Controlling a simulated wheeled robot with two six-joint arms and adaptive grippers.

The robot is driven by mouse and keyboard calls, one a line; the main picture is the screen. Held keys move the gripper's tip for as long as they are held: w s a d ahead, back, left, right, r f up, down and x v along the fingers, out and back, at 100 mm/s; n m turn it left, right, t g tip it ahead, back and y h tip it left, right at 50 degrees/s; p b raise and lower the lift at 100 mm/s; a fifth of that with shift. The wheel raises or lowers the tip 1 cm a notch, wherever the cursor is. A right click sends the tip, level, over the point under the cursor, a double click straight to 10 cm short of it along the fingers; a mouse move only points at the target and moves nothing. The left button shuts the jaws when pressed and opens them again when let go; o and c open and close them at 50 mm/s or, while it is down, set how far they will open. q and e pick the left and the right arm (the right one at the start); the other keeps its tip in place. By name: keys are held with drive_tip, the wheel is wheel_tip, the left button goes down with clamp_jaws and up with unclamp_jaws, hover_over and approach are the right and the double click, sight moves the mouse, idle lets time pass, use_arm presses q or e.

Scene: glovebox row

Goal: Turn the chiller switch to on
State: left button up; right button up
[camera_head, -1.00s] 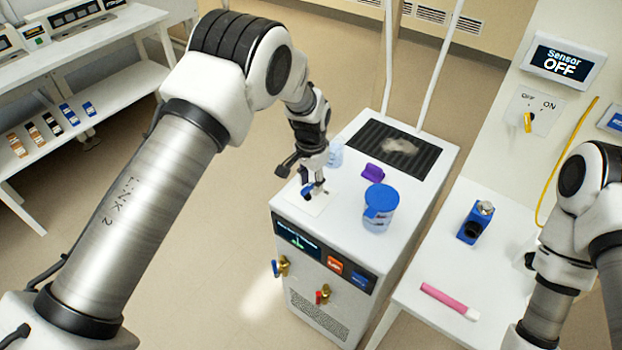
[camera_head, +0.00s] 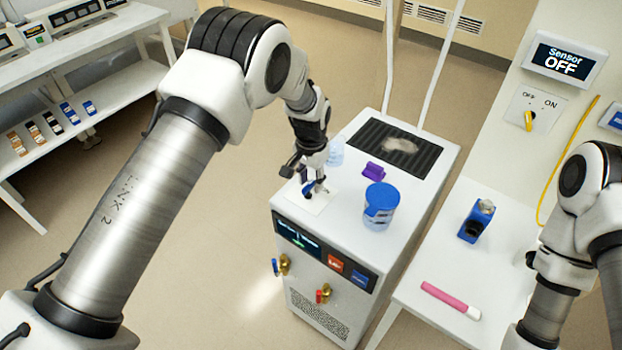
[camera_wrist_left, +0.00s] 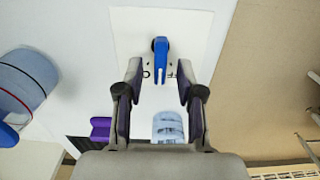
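The chiller (camera_head: 345,222) is a white cabinet with a dark display on its front. The chiller switch is a blue lever (camera_wrist_left: 160,58) on a white plate (camera_wrist_left: 205,30) on the chiller's top, which also shows in the head view (camera_head: 318,206). Letters are partly visible on the plate beside the lever's tip. My left gripper (camera_wrist_left: 160,80) is open above the plate, its fingers on either side of the lever's tip, with gaps visible. In the head view my left gripper (camera_head: 314,186) hides most of the switch. My right gripper is out of view.
A blue-lidded jar (camera_head: 380,207), a purple block (camera_head: 373,171) and a clear beaker (camera_head: 335,152) stand on the chiller top near my left gripper. The bench at right holds a blue device (camera_head: 476,221) and a pink marker (camera_head: 450,299). A wall panel (camera_head: 563,60) reads "Sensor OFF".

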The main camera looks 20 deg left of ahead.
sight(311, 182)
use_arm(q)
wheel_tip(311, 182, up, 12)
idle(0.6)
drive_tip(key=shift+f, duration=0.1)
